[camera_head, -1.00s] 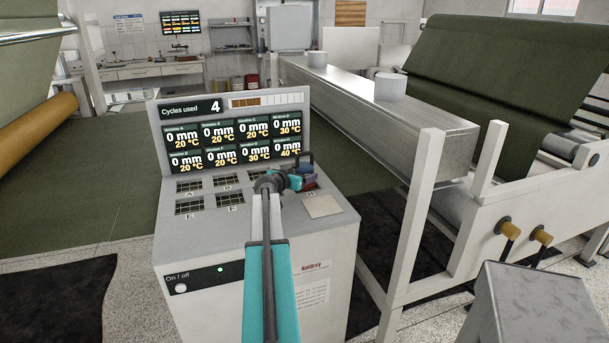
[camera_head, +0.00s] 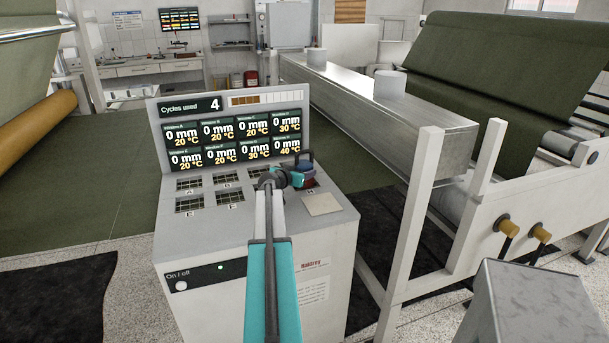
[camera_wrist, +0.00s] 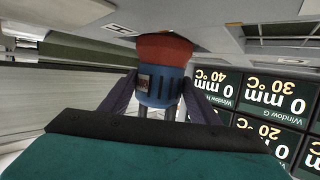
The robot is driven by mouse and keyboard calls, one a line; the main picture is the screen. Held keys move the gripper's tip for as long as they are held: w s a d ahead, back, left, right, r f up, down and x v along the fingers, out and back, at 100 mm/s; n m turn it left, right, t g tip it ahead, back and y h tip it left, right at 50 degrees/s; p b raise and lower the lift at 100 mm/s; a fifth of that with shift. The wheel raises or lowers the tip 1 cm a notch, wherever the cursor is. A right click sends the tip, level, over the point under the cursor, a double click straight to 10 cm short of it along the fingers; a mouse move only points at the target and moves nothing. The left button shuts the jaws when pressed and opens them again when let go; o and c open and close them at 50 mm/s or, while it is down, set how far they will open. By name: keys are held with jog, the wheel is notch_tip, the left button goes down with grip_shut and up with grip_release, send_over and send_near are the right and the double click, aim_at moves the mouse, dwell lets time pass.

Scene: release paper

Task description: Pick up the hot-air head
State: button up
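The hot-air head (camera_head: 307,173) has a blue body, a red lower part and a dark handle. It stands on the console top at window H, right of the window grids. In the wrist view, which is upside down, the head (camera_wrist: 160,82) shows in the middle with its red end against the console. My gripper (camera_head: 297,178) is just left of it in the head view. In the wrist view my gripper's dark fingers (camera_wrist: 160,90) are spread, one on each side of the blue body. Whether they touch it is hard to tell.
The console (camera_head: 250,235) has an upright display (camera_head: 235,130) close behind the head. A bare square plate (camera_head: 322,204) lies in front of it. A metal machine frame (camera_head: 415,220) stands to the right.

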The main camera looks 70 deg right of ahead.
aim_at(302, 164)
grip_shut()
jog(key=shift+r, duration=0.1)
jog(key=shift+r, duration=0.1)
jog(key=shift+r+b, duration=0.5)
jog(key=shift+r, duration=0.85)
jog(key=shift+s+a+r, duration=0.25)
jog(key=shift+a+r, duration=0.05)
jog(key=shift+a, duration=0.15)
jog(key=s+a+r+b, duration=0.1)
jog(key=s+a+b, duration=0.2)
jog(key=s+a, duration=0.4)
jog(key=shift+s+a+r, duration=0.15)
jog(key=shift+a+r, duration=0.1)
jog(key=shift+a, duration=2.7)
